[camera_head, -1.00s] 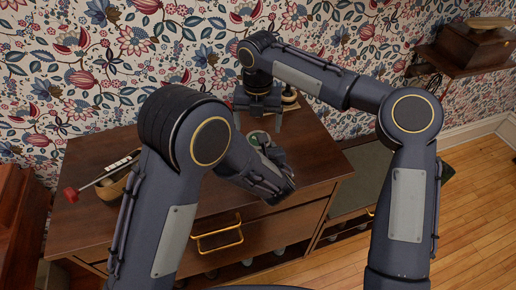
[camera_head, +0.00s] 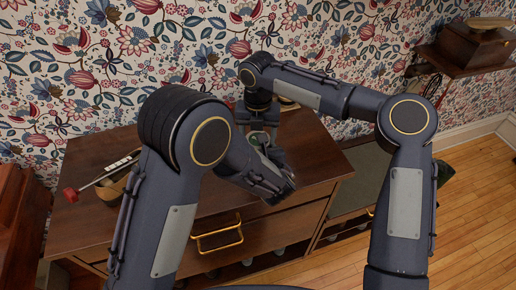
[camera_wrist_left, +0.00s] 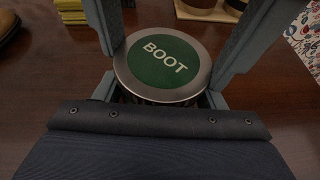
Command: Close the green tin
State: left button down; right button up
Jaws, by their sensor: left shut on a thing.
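The round tin (camera_wrist_left: 165,62) has a green top marked BOOT and a silver rim, in the left wrist view. In the head view only a small part of its top (camera_head: 258,139) shows between my arms. My left gripper (camera_wrist_left: 160,98) is shut on the tin's side, low down, with the tin upright. My right gripper (camera_head: 258,128) is over the tin from above, its fingers apart on both sides of the top. They are close to the rim; I cannot tell whether they touch. Most of the tin's side is hidden, and whether the top is fully seated cannot be told.
The tin stands on a dark wooden cabinet (camera_head: 98,222) against a flowered wall. In the left wrist view, a yellow stack (camera_wrist_left: 70,14), a brown shoe (camera_wrist_left: 6,25) and round containers (camera_wrist_left: 200,8) stand behind.

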jog(key=shift+c, duration=0.9)
jog(key=m, duration=0.3)
jog(key=o, duration=1.1)
jog(key=shift+r, duration=2.3)
